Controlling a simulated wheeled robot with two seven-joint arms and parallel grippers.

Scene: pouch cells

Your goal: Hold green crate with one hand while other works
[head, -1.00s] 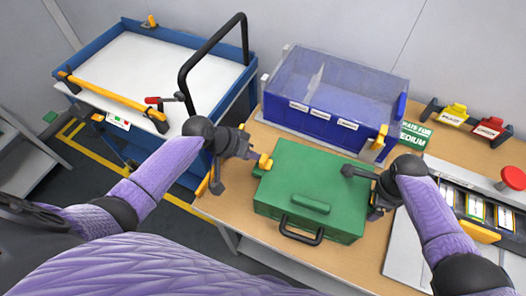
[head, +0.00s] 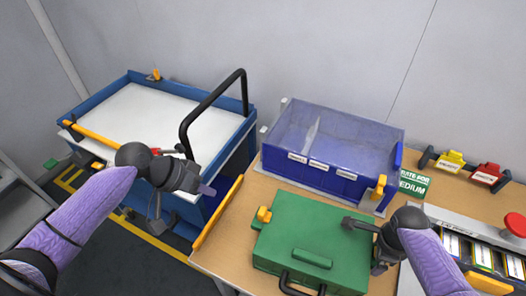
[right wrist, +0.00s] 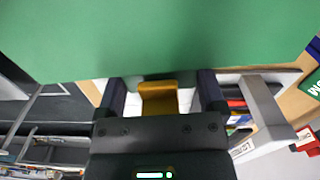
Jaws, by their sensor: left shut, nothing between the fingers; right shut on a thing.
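The green crate (head: 325,238) is a closed box with a green lid handle and a dark front handle, on the wooden table. A yellow clip (head: 264,215) shows at its left edge. My right gripper (head: 377,262) is at the crate's right side. The right wrist view shows its fingers (right wrist: 162,98) shut on a yellow clip (right wrist: 158,101) at the edge of the green crate (right wrist: 150,40). My left gripper (head: 203,189) is shut and empty, well to the left of the crate, in front of the blue cart's right end.
A blue cart (head: 240,142) with a white top and black handle (head: 185,110) stands left. A clear-topped blue bin (head: 345,185) is behind the crate. A green sign (head: 414,184), label holders and a red button (head: 515,224) are at the right.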

